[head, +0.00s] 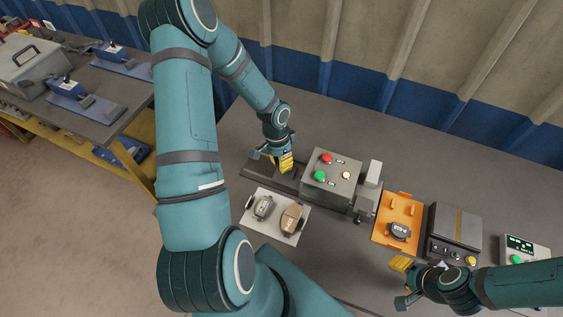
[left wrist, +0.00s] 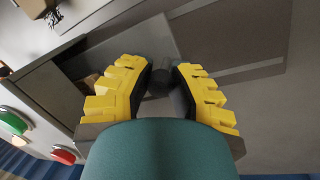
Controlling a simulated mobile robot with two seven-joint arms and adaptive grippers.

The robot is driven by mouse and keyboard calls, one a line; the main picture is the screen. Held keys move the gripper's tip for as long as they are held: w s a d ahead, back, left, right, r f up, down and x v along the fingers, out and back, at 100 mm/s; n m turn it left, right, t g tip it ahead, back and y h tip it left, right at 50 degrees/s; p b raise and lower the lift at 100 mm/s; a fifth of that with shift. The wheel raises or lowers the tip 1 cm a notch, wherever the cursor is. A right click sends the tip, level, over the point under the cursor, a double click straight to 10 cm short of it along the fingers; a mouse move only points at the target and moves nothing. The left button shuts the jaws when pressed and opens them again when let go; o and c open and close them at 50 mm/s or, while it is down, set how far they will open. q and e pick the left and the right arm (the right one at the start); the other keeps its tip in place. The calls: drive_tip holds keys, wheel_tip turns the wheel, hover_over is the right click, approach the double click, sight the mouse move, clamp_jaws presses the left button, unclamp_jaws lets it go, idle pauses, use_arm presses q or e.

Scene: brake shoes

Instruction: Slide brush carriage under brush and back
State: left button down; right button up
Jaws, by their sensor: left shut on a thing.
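The brush machine is a grey box (head: 330,178) with red, green and cream buttons, and its side also shows in the left wrist view (left wrist: 48,105). A dark track (head: 259,172) runs out from its left side. The carriage shows as a grey plate (left wrist: 130,50) in the left wrist view, with a dark upright handle (left wrist: 161,78). My left gripper (head: 285,163) is over the track just left of the box, its yellow fingers (left wrist: 160,90) shut on the handle.
In front of the track, a white tray (head: 287,238) holds a grey part (head: 263,208) and a brown brake part (head: 291,218). To the right are an orange fixture (head: 391,210) with a dark labelled part, a grey box (head: 455,232) and a display unit (head: 524,250). The back of the table is clear.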

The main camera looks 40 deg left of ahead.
use_arm(q)
drive_tip(key=c, duration=0.8)
unclamp_jaws()
drive_tip(key=shift+o, duration=0.2)
drive_tip(key=shift+r, duration=0.1)
wheel_tip(320, 180, up, 12)
drive_tip(key=a, duration=0.2)
drive_tip(key=shift+w, duration=0.35)
drive_tip(key=shift+a, duration=0.1)
drive_tip(key=shift+c, duration=0.3)
